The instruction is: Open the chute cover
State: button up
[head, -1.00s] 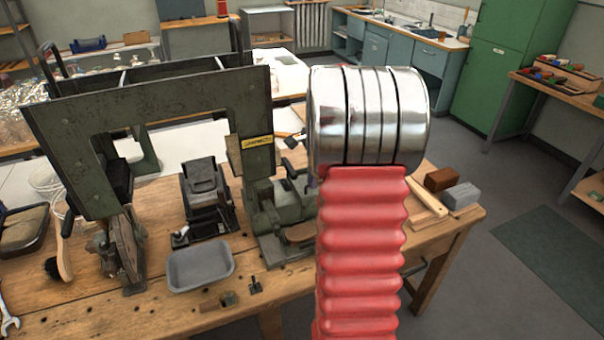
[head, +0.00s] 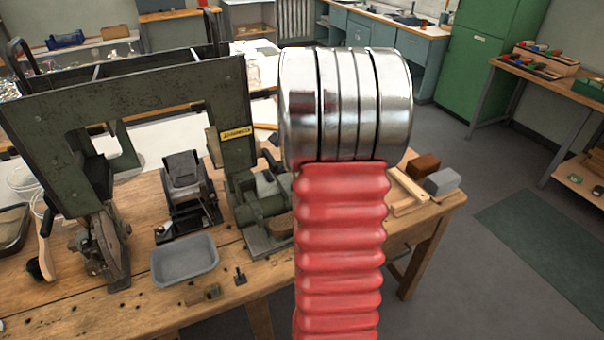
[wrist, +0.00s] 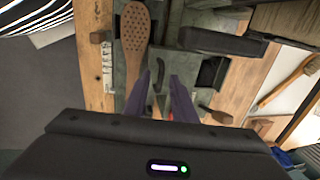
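My gripper (wrist: 161,95) shows in the wrist view with its two fingers apart and nothing seen held between them. It is over the green-grey bed of the tufting machine (wrist: 180,20). A small dark hooked part (wrist: 159,75) shows in the gap between the fingers; I cannot tell whether they touch it. In the head view the tufting machine (head: 130,105) stands on the bench, and my arm hides the gripper. A black unit with a sloping top (head: 184,178) sits under its frame. I cannot tell for certain which part is the chute cover.
A perforated wooden brush back (wrist: 135,35) lies by the left finger. A dark open box shape (wrist: 212,72) is to the right.

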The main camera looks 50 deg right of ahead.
jog(key=shift+o, duration=0.2)
jog(key=shift+r, duration=0.3)
notch_tip(320, 180, up, 13)
jog(key=s+a, duration=0.1)
jog(key=s, duration=0.1)
jog(key=shift+s, duration=0.2)
jog(key=shift+a+f, duration=0.1)
jog(key=shift+f, duration=0.05)
dwell(0.5)
